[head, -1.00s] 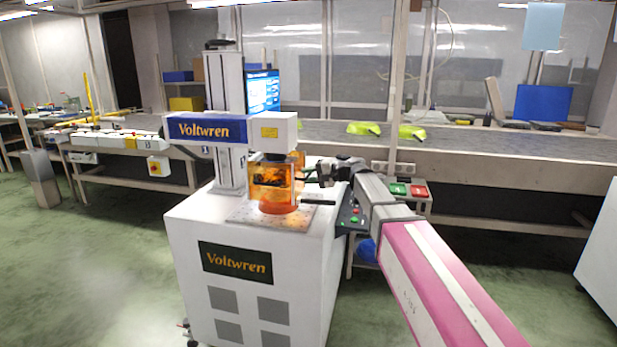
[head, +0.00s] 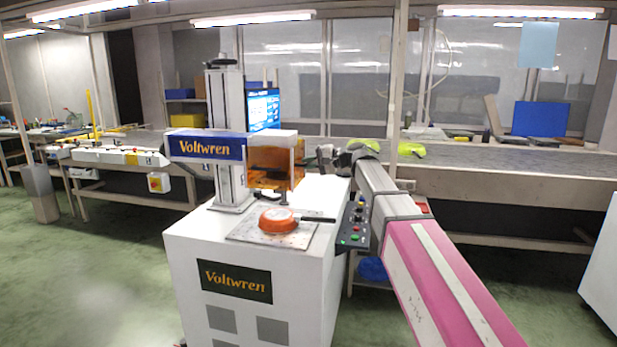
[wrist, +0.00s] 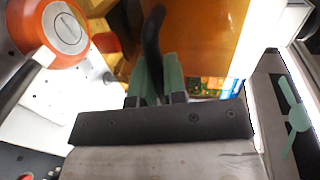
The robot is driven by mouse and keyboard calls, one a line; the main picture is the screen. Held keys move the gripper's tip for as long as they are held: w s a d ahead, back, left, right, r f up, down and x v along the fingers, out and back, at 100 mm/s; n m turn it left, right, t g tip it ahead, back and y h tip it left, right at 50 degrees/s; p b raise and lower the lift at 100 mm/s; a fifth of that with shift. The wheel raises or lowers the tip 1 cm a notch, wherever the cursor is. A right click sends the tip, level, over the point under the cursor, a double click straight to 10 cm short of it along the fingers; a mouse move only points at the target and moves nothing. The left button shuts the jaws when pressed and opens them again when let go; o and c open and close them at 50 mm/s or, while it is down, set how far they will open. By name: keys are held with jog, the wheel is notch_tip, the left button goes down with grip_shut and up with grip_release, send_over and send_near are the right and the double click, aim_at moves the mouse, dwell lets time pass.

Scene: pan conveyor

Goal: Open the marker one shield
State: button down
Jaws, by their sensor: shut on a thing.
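The marker one shield (head: 270,165) is an orange see-through box, raised under the marker head (head: 205,147) of the white Voltwren machine. Its amber panel (wrist: 210,35) fills the upper middle of the wrist view. My gripper (wrist: 160,78) has its green fingers shut on the black curved shield handle (wrist: 153,35). In the head view my gripper (head: 324,156) is at the right side of the shield, small and partly hidden by my arm. An orange pan (head: 278,219) lies on the marker plate (head: 245,232) below the shield, clear of it; the pan also shows in the wrist view (wrist: 48,30).
A button panel (head: 354,225) is on the machine's right side. A conveyor (head: 500,160) runs behind, with yellow-green pans (head: 411,149) on it. Green floor is free in front at left.

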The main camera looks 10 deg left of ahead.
jog(key=shift+r, duration=0.5)
jog(key=c, duration=1.2)
grip_release()
jog(key=shift+d, duration=0.1)
jog(key=v, duration=1)
jog(key=shift+d, duration=0.3)
